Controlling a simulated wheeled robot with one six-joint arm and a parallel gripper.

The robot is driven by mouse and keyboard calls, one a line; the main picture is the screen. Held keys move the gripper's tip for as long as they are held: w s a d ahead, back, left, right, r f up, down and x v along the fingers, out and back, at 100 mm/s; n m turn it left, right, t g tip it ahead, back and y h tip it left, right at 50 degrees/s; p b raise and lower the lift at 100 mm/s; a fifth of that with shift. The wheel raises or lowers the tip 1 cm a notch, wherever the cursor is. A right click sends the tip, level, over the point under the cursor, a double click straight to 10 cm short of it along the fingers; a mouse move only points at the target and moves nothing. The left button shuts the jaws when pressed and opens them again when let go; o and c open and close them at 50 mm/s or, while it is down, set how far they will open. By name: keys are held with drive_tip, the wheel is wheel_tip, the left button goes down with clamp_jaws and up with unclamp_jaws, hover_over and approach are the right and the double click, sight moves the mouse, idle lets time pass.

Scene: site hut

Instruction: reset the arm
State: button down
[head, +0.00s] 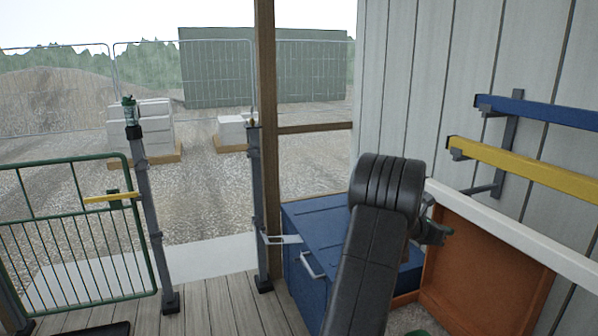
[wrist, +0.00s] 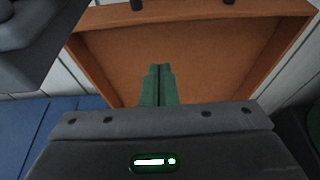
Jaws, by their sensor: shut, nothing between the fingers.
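My arm rises through the lower middle of the head view, bent at a thick dark elbow. My gripper (head: 438,234) shows just right of the elbow, partly hidden behind the arm. In the wrist view my gripper (wrist: 159,70) has its two green fingers side by side, shut, with nothing between them. The fingers point toward an orange-brown panel with raised edges (wrist: 225,62), which also shows in the head view (head: 480,270). I cannot tell how far the fingertips are from it.
A blue chest (head: 325,225) stands behind my arm, also in the wrist view (wrist: 30,135). Blue (head: 545,112) and yellow (head: 530,170) bars sit on a wall rack at right. A green gate (head: 75,235) stands at left. A gap between posts opens onto gravel.

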drive_tip(key=s+a+f+h+b, duration=0.1)
drive_tip(key=s+a+f+b, duration=0.25)
drive_tip(key=a, duration=0.45)
drive_tip(key=s+a+f+b, duration=0.3)
drive_tip(key=a+f+b, duration=0.15)
drive_tip(key=a, duration=0.35)
drive_tip(key=f+p+v, duration=0.1)
drive_tip(key=p+v, duration=0.1)
drive_tip(key=v, duration=0.7)
drive_tip(key=shift+s+a+m+p, duration=0.25)
drive_tip(key=shift+s+m+p, duration=0.1)
drive_tip(key=shift+m+p, duration=0.05)
drive_tip(key=shift+r, duration=0.1)
